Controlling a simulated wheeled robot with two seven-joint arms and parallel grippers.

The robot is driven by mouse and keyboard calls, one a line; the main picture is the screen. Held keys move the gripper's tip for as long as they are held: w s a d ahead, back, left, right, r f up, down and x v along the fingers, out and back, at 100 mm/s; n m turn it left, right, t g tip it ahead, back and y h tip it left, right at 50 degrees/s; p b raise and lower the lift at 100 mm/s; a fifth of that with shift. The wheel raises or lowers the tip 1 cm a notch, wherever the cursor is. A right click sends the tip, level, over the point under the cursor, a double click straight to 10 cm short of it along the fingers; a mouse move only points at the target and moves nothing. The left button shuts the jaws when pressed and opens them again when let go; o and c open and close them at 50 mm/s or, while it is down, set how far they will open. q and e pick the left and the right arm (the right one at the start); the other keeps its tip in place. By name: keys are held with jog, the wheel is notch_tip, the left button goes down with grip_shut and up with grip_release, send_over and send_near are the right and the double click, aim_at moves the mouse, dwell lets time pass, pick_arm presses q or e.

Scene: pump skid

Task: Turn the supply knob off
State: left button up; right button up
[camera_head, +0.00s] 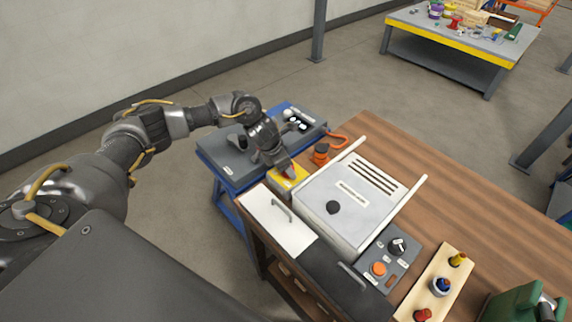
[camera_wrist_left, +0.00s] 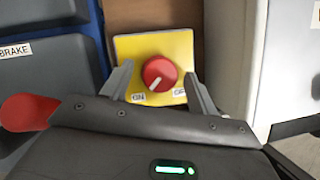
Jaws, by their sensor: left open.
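The supply knob (camera_wrist_left: 159,73) is a round red knob on a yellow plate (camera_wrist_left: 128,48) in the left wrist view. Its white pointer line slants to the lower left, toward the label ON. A second label at the lower right is partly hidden by a finger. My left gripper (camera_wrist_left: 161,82) is open, with one finger on each side of the knob and gaps between fingers and knob. In the head view the left gripper (camera_head: 284,166) is over the yellow box (camera_head: 290,184) and hides the knob. My right gripper is not in view.
A grey cabinet (camera_head: 345,212) with a dark knob stands right of the yellow box. An orange-topped device (camera_head: 321,153) is behind it. A blue-framed stand (camera_head: 225,168) with a grey panel is at the left. A wooden board (camera_head: 440,287) with coloured buttons lies at the right.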

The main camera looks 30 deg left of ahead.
pick_arm(q)
jog(key=c, duration=1)
jog(key=n, duration=0.2)
jog(key=n+y+p, duration=0.1)
jog(key=shift+s+d+r+n+t, duration=0.1)
jog(key=shift+d+r+n+t, duration=0.05)
jog(key=shift+n+t, duration=0.25)
jog(key=n+y+p, duration=0.1)
jog(key=n+p, duration=0.2)
jog(key=shift+d+r+n+y, duration=0.1)
jog(key=shift+n+y, duration=0.2)
jog(key=n+y+p, duration=0.1)
jog(key=n+p, duration=0.2)
jog(key=n+y+p, duration=0.1)
jog(key=n+p, duration=0.1)
jog(key=n, duration=0.1)
jog(key=shift+d+y+p, duration=0.2)
jog(key=shift+y+p, duration=0.1)
jog(key=shift+p, duration=0.1)
jog(key=n+p, duration=0.1)
jog(key=n, duration=0.1)
jog(key=shift+n+g+y, duration=0.3)
jog(key=shift+g, duration=0.1)
jog(key=shift+n+y+p, duration=0.3)
jog(key=shift+n+p, duration=0.35)
jog(key=shift+n, duration=0.35)
jog(key=shift+f, duration=0.2)
